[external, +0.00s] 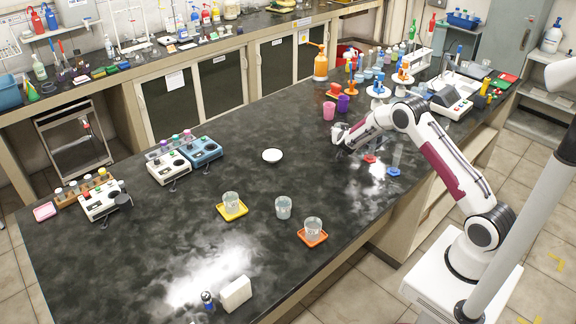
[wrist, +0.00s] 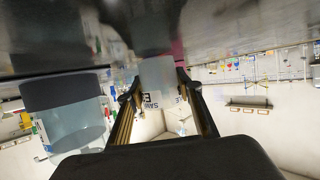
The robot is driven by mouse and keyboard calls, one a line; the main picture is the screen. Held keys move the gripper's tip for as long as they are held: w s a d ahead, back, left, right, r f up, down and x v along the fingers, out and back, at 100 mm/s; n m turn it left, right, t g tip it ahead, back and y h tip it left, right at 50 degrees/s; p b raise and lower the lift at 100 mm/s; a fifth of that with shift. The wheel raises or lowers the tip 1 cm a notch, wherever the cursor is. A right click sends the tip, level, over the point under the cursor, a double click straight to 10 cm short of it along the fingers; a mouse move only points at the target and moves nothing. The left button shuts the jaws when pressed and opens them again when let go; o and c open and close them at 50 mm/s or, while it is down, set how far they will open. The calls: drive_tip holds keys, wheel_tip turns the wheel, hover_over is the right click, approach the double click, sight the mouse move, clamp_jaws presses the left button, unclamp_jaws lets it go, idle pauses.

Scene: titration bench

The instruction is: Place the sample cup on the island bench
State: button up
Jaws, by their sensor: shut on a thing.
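The island bench (external: 150,235) has a dark marbled top. My gripper (external: 340,137) is low over its right-hand middle part. In the wrist view my gripper (wrist: 158,92) is shut on a pale translucent cup with partly readable dark lettering, which I take as the sample cup (wrist: 158,75). The picture there is upside down, with the bench surface along the top. The cup's end is close to that surface; I cannot tell whether it touches. In the external view the cup is too small to tell from my gripper.
A cylinder with a red base (external: 370,158) and one with a blue base (external: 394,171) stand right of my gripper. A white dish (external: 272,155) and clear beakers (external: 283,207) stand left and in front.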

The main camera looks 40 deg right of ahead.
drive_tip(key=shift+f, duration=0.2)
idle(0.3)
drive_tip(key=o, duration=1.2)
drive_tip(key=shift+c, duration=0.2)
drive_tip(key=shift+r, duration=0.2)
drive_tip(key=shift+v, duration=6)
